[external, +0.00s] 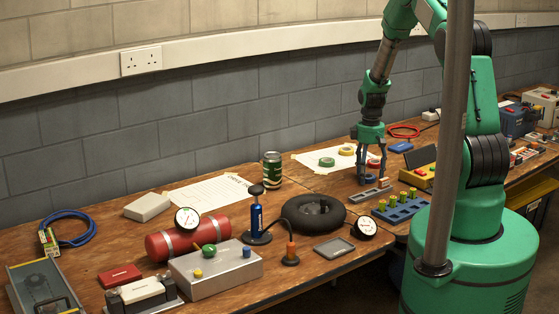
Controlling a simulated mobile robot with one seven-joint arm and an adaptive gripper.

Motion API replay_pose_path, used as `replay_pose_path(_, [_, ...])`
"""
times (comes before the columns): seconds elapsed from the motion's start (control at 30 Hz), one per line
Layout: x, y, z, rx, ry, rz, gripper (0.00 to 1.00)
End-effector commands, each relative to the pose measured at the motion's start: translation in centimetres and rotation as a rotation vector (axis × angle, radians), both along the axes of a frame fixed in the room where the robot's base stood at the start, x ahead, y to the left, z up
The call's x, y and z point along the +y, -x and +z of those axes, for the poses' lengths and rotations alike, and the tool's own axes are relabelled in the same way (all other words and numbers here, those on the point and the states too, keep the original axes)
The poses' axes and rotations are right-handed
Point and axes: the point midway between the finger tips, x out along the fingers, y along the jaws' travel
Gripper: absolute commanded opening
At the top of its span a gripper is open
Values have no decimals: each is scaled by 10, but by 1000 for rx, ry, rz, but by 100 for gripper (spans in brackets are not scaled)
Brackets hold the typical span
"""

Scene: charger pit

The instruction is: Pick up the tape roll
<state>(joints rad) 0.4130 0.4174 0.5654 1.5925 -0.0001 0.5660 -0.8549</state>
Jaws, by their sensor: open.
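Three small rings that look like tape rolls lie on a white sheet (308,158) in the external view. One is green (327,162), one is yellow (346,150) and one is red (374,162). The red one is partly hidden behind my gripper. My gripper (373,181) points down with its fingers apart and nothing visible between them. It hangs in front of and to the right of the green ring. I cannot tell its exact height above the bench.
A grey block (369,196) lies below my gripper, and a blue holder with yellow-green pegs (400,208) stands to its right. The wall (230,105) runs behind the bench.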

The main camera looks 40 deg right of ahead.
Motion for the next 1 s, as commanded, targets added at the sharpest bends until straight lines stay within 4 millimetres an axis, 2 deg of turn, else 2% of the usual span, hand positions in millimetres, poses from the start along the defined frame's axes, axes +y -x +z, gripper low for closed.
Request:
replay_pose_path(0.47, [0,0,0,0,0,0,67])
replay_pose_path(0.7, [0,0,0,0,0,0,25])
replay_pose_path(1.0, [0,0,1,0,0,0,25])
